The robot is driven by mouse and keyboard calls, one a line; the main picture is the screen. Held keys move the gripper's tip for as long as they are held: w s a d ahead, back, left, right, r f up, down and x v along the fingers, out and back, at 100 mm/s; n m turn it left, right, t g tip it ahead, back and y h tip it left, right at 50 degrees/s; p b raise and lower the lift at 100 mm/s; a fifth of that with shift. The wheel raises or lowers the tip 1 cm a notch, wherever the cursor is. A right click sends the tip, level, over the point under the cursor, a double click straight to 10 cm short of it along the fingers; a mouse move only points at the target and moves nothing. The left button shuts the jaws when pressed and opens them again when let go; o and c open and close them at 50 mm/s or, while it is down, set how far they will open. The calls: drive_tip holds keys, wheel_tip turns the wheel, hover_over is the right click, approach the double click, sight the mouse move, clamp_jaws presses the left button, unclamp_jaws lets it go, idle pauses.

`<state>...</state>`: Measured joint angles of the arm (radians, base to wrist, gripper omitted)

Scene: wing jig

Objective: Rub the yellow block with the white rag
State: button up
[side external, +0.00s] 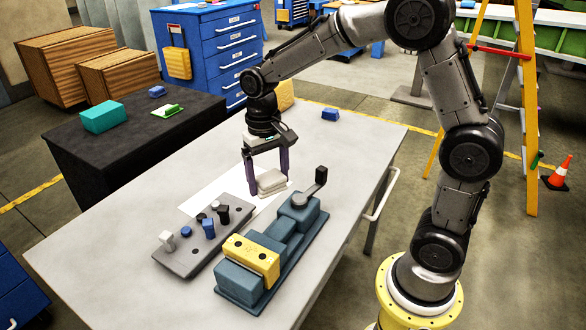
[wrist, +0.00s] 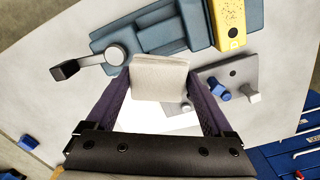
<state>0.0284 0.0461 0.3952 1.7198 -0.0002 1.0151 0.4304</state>
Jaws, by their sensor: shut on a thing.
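The white rag (side external: 271,183) is a folded off-white pad between the two dark purple fingers of my gripper (side external: 267,177). The rag also shows in the wrist view (wrist: 158,78), with a finger against each side. My gripper (wrist: 162,75) is shut on it, over the white sheet on the table. The yellow block (side external: 250,259) sits on the near end of the blue-grey fixture, in front of my gripper and apart from the rag. In the wrist view the yellow block (wrist: 229,28) is at the top right, with dark specks and a dark hole on its face.
The blue-grey fixture (side external: 278,246) carries a dark-handled clamp (side external: 311,190). A grey plate (side external: 186,259) with several small pegs lies to its left. A white sheet (side external: 203,204) lies behind. A small blue block (side external: 330,114) sits at the far edge. The table's left side is clear.

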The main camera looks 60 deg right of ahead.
sight(242, 246)
drive_tip(key=s+a+r+n, duration=0.15)
drive_tip(key=a+n, duration=0.35)
drive_tip(key=a, duration=0.7)
drive_tip(key=shift+a+f, duration=0.15)
drive_tip(key=shift+f, duration=1.55)
drive_tip(key=shift+a+f, duration=0.1)
drive_tip(key=shift+f, duration=1.55)
drive_tip(key=shift+s+f, duration=0.1)
drive_tip(key=shift+f, duration=0.2)
drive_tip(key=shift+c, duration=0.6)
drive_tip(key=shift+s+f, duration=0.15)
drive_tip(key=shift+s, duration=0.3)
drive_tip(key=shift+s+d, duration=0.1)
drive_tip(key=shift+s, duration=1.35)
drive_tip(key=w, duration=0.2)
drive_tip(key=shift+w, duration=0.3)
drive_tip(key=shift+w+r, duration=0.2)
drive_tip(key=shift+w, duration=0.6)
drive_tip(key=shift+r, duration=0.1)
wheel_tip(242, 246, up, 8)
drive_tip(key=shift+f, duration=0.15)
drive_tip(key=shift+f, duration=0.15)
